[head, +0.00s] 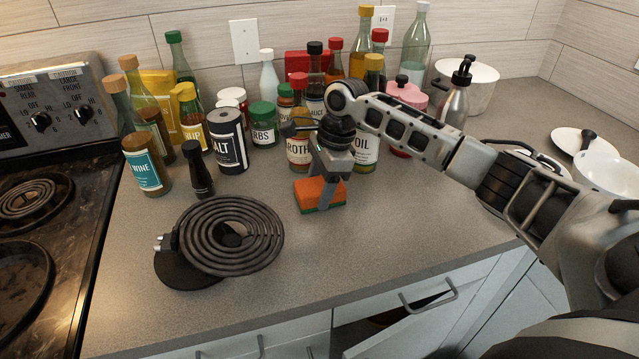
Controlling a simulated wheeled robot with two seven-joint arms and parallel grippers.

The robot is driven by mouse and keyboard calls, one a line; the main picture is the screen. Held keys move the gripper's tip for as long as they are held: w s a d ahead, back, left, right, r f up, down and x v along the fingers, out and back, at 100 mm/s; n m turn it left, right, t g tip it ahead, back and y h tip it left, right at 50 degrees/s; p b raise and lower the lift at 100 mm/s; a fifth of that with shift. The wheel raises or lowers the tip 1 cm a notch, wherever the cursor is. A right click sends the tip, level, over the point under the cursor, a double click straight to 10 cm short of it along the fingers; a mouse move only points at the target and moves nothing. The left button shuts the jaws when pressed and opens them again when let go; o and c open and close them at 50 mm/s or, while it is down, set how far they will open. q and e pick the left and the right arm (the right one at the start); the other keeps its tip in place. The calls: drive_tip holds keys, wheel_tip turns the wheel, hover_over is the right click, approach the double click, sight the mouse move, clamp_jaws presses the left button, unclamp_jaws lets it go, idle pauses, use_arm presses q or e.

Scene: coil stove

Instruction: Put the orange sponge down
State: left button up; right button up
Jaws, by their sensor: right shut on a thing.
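The orange sponge (310,194) has a green underside and is at the counter, in front of the bottles in the head view. My right gripper (327,201) points down over it and is shut on it. The sponge appears to be at or just above the grey counter (400,222); I cannot tell whether it touches. My left gripper is not in view.
A coil burner (232,236) lies on the counter to the left, partly on a dark round piece (185,270). The stove (40,215) is at far left. Bottles and jars crowd the back. A drawer (405,310) below stands partly open. Counter right of the sponge is clear.

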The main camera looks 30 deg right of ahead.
drive_tip(key=shift+f, duration=0.1)
drive_tip(key=o, duration=1)
